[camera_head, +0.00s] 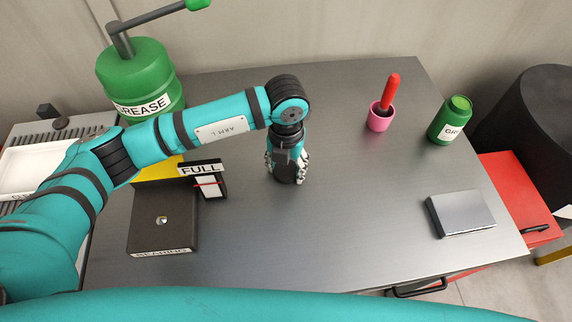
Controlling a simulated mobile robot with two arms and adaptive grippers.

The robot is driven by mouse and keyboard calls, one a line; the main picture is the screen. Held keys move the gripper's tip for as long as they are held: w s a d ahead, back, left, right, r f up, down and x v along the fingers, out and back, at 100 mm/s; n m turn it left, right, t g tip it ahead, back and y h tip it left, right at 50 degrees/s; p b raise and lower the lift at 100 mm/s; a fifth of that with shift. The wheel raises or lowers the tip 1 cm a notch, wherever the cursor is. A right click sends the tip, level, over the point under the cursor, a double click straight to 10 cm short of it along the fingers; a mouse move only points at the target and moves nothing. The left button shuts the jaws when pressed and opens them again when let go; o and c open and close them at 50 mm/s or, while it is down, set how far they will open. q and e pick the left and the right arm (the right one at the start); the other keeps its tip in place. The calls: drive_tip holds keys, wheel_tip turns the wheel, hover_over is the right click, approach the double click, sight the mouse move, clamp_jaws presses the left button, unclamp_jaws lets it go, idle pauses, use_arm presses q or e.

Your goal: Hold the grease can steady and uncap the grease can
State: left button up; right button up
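A small green can (450,121) with a green cap stands upright at the right back of the grey table. Its white label is partly turned away and reads "GR". A large green drum (138,72) labelled "GREASE", with a grey pipe and lever on top, stands at the left back. My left gripper (286,174) points down over the middle of the table, well to the left of the small can. Its fingers sit apart on either side of a dark shape; I cannot tell whether that is a held object. My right gripper is out of view.
A pink cup (380,118) holding a red-handled tool stands left of the small can. A dark box (163,222) and a "FULL" sign (201,169) are at the left. A silver-topped block (461,213) lies at the right. The table (350,230) is clear at front centre.

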sight(286, 169)
use_arm(q)
drive_tip(key=o, duration=0.4)
drive_tip(key=shift+r+p, duration=0.3)
drive_tip(key=shift+r+b, duration=0.3)
wheel_tip(286, 169, up, 11)
drive_tip(key=b, duration=0.2)
